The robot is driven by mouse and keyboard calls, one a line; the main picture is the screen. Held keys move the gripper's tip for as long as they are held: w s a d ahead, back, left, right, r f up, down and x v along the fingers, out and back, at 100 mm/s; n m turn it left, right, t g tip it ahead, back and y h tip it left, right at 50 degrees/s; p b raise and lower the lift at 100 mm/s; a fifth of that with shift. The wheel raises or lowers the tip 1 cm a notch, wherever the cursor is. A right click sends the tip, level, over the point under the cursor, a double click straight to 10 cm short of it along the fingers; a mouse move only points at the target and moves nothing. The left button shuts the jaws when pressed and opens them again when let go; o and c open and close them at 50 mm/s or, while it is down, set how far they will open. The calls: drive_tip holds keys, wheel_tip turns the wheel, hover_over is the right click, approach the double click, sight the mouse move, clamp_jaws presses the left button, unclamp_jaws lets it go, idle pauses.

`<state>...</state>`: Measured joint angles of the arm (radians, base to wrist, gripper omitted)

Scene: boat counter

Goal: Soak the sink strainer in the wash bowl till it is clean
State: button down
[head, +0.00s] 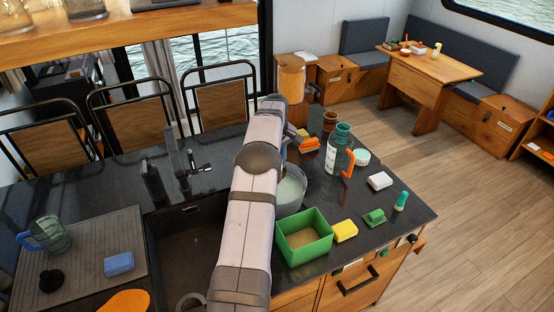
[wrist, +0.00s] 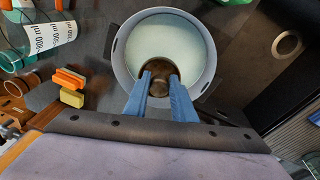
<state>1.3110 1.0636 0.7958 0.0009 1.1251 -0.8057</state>
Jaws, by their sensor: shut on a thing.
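The wash bowl is a grey round bowl (head: 301,206) with pale, cloudy liquid. In the head view it stands on the dark counter, partly hidden behind my arm. In the wrist view the bowl (wrist: 208,60) fills the upper middle. My gripper (wrist: 160,88) has blue fingers shut on the sink strainer (wrist: 160,67), a small round brown, dirty-looking piece. The strainer is within the bowl's outline, near the rim closest to my gripper. I cannot tell how deep it sits in the liquid. In the head view my arm hides the gripper and strainer.
A green open box (head: 304,257) stands close in front of the bowl. The sink (head: 180,262) and ribbed board (head: 90,262) are left. The counter's right edge is near.

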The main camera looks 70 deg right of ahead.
wheel_tip(320, 180, down, 4)
drive_tip(key=shift+r+b, duration=0.25)
drive_tip(key=shift+b, duration=0.05)
drive_tip(key=shift+f+b, duration=2.45)
drive_tip(key=shift+f, duration=1.5)
drive_tip(key=shift+f+b, duration=0.3)
drive_tip(key=shift+f, duration=0.2)
drive_tip(key=c, duration=1.2)
unclamp_jaws()
drive_tip(key=shift+o, duration=0.2)
drive_tip(key=shift+r, duration=0.15)
drive_tip(key=shift+r+p, duration=3.05)
drive_tip(key=shift+r, duration=2.85)
